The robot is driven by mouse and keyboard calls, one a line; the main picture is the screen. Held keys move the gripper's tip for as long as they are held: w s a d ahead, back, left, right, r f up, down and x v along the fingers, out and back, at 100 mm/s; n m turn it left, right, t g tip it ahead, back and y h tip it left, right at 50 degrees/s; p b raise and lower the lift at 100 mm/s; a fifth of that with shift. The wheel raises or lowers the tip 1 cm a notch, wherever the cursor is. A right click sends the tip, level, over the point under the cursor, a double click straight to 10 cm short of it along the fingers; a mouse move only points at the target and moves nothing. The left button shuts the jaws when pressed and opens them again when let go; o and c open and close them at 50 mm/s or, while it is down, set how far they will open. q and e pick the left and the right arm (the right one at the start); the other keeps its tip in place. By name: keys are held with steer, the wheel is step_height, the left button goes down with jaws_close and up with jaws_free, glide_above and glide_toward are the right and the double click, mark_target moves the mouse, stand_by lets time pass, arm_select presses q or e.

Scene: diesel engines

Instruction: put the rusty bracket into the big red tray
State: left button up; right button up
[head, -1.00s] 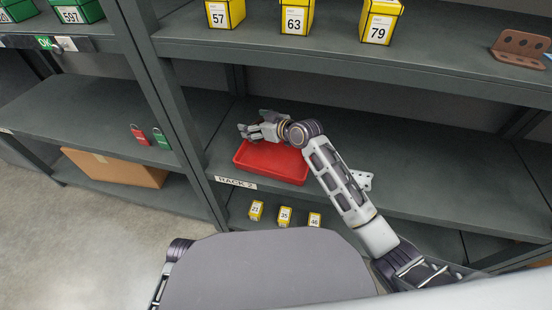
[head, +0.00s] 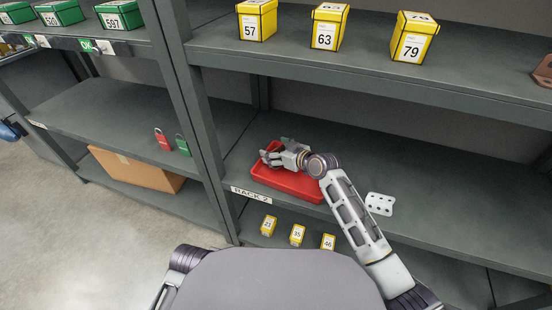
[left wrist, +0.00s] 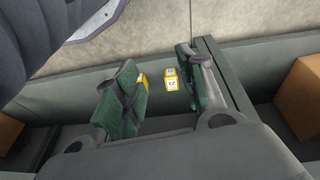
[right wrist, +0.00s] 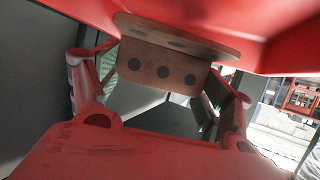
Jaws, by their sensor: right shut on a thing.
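The big red tray (head: 296,187) sits on the middle shelf at its left end. My right gripper (head: 268,158) is over the tray in the head view, fingers pointing left. In the right wrist view, my right gripper (right wrist: 155,92) is shut on the rusty bracket (right wrist: 165,66), a brown angled plate with dark holes. The red tray (right wrist: 285,40) fills the top of that view, close to the bracket; I cannot tell whether they touch. The held bracket is hidden in the head view. My left gripper (left wrist: 158,90) is open and empty.
A white plate with holes (head: 379,204) lies right of the tray. Yellow boxes (head: 327,27) and another brown bracket (head: 543,72) are on the shelf above. Small yellow boxes (head: 298,235) stand below. The middle shelf right of the white plate is clear.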

steer(key=shift+f, duration=0.15)
steer(key=shift+f+b, duration=0.65)
steer(key=shift+f, duration=0.95)
arm_select(q)
steer(key=shift+s+d+r, duration=0.1)
steer(key=shift+d+r, duration=0.1)
steer(key=shift+r, duration=0.55)
steer(key=shift+f, duration=0.2)
arm_select(e)
steer(key=shift+f, duration=0.1)
arm_select(q)
steer(key=shift+r, duration=0.15)
arm_select(e)
steer(key=o, duration=1.2)
steer(key=shift+f, duration=0.1)
arm_select(q)
steer(key=shift+r, duration=0.1)
